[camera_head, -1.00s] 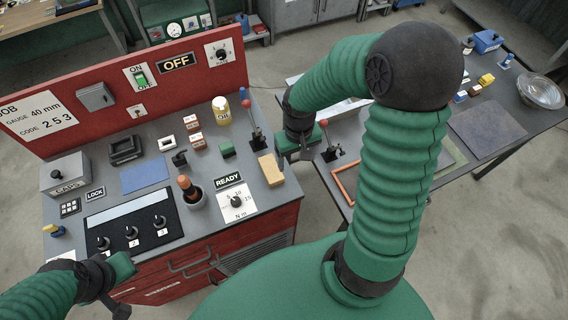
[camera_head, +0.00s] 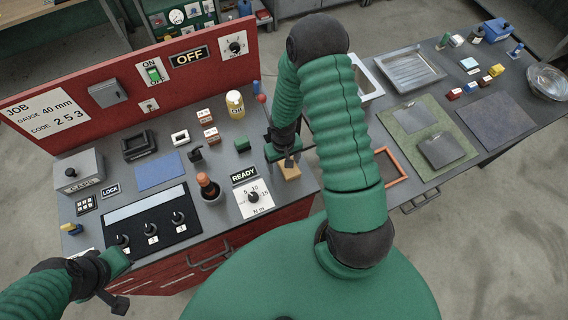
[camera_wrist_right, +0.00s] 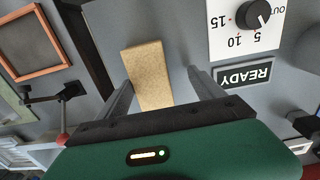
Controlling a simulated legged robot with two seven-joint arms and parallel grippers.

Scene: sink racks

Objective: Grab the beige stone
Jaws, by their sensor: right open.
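The beige stone (camera_head: 289,171) is a tan rectangular block at the right edge of the grey bench top, beside the READY label. In the right wrist view the stone (camera_wrist_right: 148,76) lies between the two spread fingers of my right gripper (camera_wrist_right: 162,88), nearer the left finger. The right gripper (camera_head: 284,159) is open just over the stone in the head view and hides part of it. I cannot tell whether a finger touches it. My left gripper (camera_head: 122,285) is at the lower left, by the bench's front edge; its jaw state is unclear.
The READY label (camera_head: 244,175) and a dial (camera_head: 254,197) sit left of the stone. A red-knobbed lever (camera_wrist_right: 62,138) is close to the gripper. An orange frame (camera_head: 402,168) lies on the right table.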

